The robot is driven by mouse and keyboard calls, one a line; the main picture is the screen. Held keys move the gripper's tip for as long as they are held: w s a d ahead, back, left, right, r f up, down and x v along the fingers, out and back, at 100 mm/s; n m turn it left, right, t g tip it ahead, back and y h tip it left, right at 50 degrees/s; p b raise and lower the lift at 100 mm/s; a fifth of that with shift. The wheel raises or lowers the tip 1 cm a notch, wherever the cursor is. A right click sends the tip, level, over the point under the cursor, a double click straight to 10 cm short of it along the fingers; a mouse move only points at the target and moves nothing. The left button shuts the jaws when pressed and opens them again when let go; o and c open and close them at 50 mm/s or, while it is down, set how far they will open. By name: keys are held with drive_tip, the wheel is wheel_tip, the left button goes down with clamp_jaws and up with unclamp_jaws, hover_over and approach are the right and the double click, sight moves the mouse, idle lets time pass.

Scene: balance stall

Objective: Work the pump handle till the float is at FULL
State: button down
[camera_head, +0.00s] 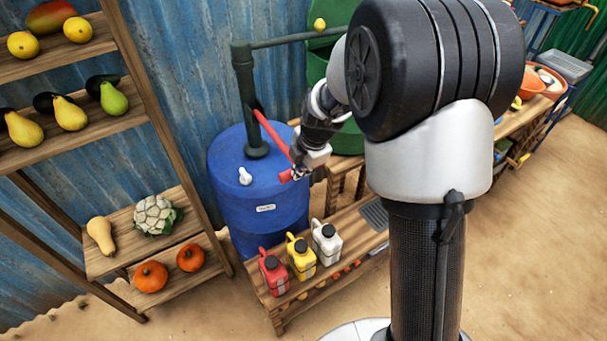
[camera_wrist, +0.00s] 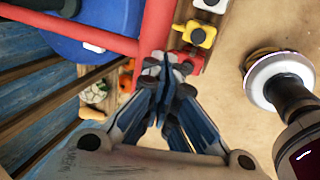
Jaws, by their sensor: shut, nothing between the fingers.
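The pump handle (camera_head: 273,137) is a red bar that slopes down and right from the dark green pump post (camera_head: 244,90) on a blue drum (camera_head: 258,210). My gripper (camera_head: 300,171) is at the handle's lower end. In the wrist view, the handle (camera_wrist: 75,27) ends in a red crossbar (camera_wrist: 156,25), and my gripper (camera_wrist: 166,64) has its fingertips shut together and empty right by the crossbar. I cannot tell whether they touch it. I cannot make out a float or a FULL mark. A small white piece (camera_head: 244,176) sits on the drum's lid.
Red (camera_head: 273,272), yellow (camera_head: 301,258) and white jugs (camera_head: 326,243) stand on a low wooden bench in front of the drum. A produce shelf (camera_head: 150,255) stands at left. A green tank (camera_head: 345,135) is behind my arm. Sandy floor at right is open.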

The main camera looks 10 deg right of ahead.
wheel_tip(320, 180, down, 9)
drive_tip(key=b, duration=0.8)
drive_tip(key=shift+w+r, duration=0.2)
drive_tip(key=shift+w, duration=0.1)
drive_tip(key=shift+a+r, duration=0.1)
drive_tip(key=shift+r, duration=0.05)
